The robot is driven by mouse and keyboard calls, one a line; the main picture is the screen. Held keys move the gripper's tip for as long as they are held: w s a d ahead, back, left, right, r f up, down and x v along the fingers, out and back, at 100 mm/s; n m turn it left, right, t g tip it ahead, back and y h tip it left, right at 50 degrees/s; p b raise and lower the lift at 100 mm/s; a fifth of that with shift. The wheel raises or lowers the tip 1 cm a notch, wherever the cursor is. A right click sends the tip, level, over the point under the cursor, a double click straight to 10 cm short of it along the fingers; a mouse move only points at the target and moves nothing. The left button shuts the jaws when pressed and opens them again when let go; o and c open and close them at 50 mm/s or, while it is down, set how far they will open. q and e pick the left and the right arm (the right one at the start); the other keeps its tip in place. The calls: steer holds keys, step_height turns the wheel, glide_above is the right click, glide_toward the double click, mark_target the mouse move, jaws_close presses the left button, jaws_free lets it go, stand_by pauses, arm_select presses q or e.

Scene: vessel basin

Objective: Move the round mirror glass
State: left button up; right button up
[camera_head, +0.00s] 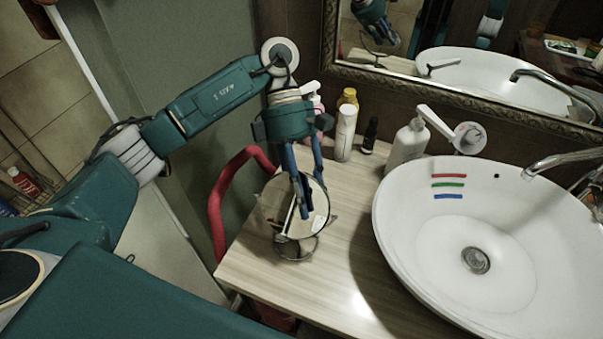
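The round mirror glass (318,222) stands tilted on a small round base near the left end of the wooden counter (335,295). My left gripper (309,200) reaches down onto its upper part from above. One blue finger with a dark tip lies across the front of the glass. The other finger goes down at the upper right rim, and its tip is hidden by the glass. The frame does not show clearly whether the fingers press on the mirror. My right gripper is not in view.
A white vessel basin (400,235) with red, green and blue strips fills the right side. A white pump bottle (406,146), a white bottle (345,133) and a small dark bottle (370,135) stand behind. A red curved tube (214,205) is at the counter's left edge. The front counter is clear.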

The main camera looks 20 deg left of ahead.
arm_select(q)
steer(key=v, duration=1.1)
